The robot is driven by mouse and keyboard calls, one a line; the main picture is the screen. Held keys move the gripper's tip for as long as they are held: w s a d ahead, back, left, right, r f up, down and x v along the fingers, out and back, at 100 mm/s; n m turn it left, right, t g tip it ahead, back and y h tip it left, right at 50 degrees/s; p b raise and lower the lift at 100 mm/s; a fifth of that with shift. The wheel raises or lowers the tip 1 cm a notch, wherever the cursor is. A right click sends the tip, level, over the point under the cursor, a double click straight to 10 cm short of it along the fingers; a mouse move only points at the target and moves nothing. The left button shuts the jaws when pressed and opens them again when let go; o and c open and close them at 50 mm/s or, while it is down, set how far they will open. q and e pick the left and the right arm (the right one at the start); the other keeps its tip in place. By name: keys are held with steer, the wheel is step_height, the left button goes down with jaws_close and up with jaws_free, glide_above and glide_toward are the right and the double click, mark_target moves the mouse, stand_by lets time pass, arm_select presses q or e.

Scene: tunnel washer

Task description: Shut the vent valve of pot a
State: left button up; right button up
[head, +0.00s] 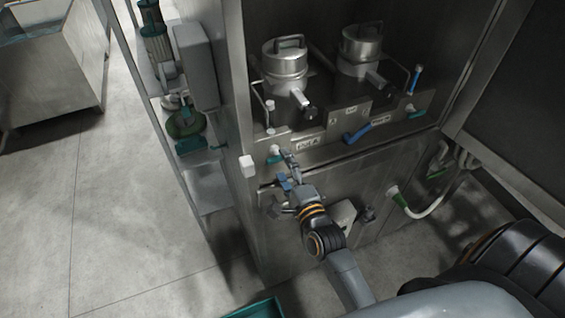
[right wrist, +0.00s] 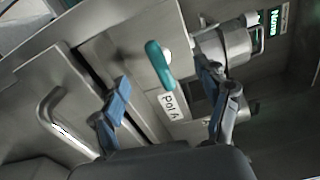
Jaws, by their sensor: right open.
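A teal lever handle (head: 273,159) sits on the steel panel front, left of the label reading "Pot A" (head: 308,143). In the right wrist view the teal handle (right wrist: 160,65) lies across the gap between my fingers, with the Pot A label (right wrist: 172,105) beside it. My right gripper (head: 286,169) is open, with blue finger pads, close to the handle; I see no clear contact. In the right wrist view its fingers (right wrist: 163,87) are spread apart. Pot A (head: 286,62), a lidded steel pot, stands above the label. My left gripper is not in view.
A second steel pot (head: 360,45) stands to the right. A blue lever (head: 357,133) and another teal lever (head: 415,114) are on the same panel. A white block (head: 247,166) is left of my gripper. A bar handle (right wrist: 62,125) lies below the panel.

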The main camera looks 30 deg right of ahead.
steer(key=s+p, duration=0.1)
steer(key=s, duration=0.6)
steer(key=shift+a, duration=0.2)
steer(key=shift+w+r, duration=0.1)
steer(key=s+a+f+n+g+y+b, duration=0.1)
steer(key=s+a+f+n+g, duration=0.2)
steer(key=f, duration=0.9)
steer(key=s+f+n+g+b, duration=0.25)
steer(key=s+f+n, duration=0.2)
steer(key=f, duration=0.85)
steer(key=s+a+f+n+g+y+b, duration=0.1)
steer(key=s+a+f+n+g, duration=0.2)
steer(key=f, duration=0.9)
steer(key=s+d+f+n+g+b, duration=0.1)
steer(key=s+d+f+n+g, duration=0.1)
steer(key=s+f+n, duration=0.2)
steer(key=s+d+f+n+g+b, duration=0.1)
steer(key=s+d+f+n+g, duration=0.1)
steer(key=s+f, duration=0.7)
steer(key=s+d+f+n+g+h+b, duration=0.1)
steer(key=s+f+n+g, duration=0.3)
steer(key=s, duration=0.9)
step_height(320, 180, down, 3)
steer(key=shift+d+f+n+b, duration=0.15)
steer(key=shift+d+n+b, duration=0.25)
steer(key=shift+n, duration=0.55)
steer(key=shift+g, duration=0.25)
